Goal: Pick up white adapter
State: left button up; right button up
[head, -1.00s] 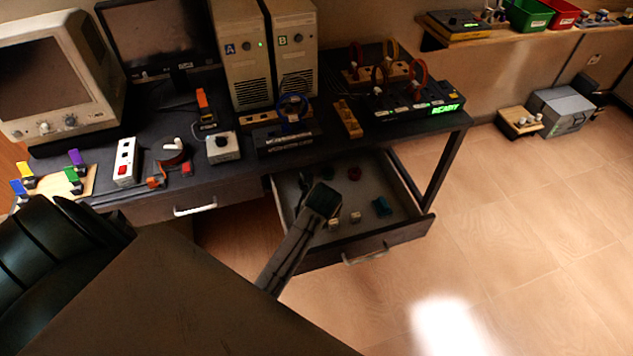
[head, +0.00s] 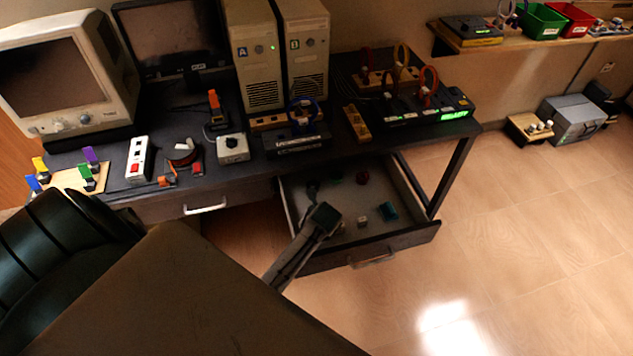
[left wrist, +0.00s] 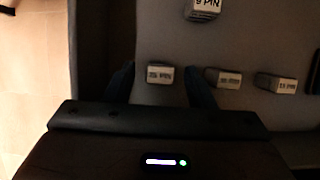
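Several small pale adapters with printed labels lie in the open drawer (head: 405,235). In the left wrist view, one white adapter (left wrist: 160,74) is between the spread fingers of my left gripper (left wrist: 160,84); I cannot tell whether they touch it. Two more pale adapters (left wrist: 228,79) and (left wrist: 276,83) lie to its right, and one marked 9 PIN (left wrist: 205,8) is at the top. In the head view my left gripper (head: 322,218) is over the drawer and partly hides its contents; a small white adapter (head: 363,221) shows to its right. My right gripper is not in view.
A teal item (head: 389,210) and a dark red item (head: 362,177) also lie in the drawer. The desk above holds a monitor (head: 60,75), two computer towers (head: 255,60) and electronics.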

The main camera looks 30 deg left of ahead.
pick_arm(q)
jog(key=c, duration=0.9)
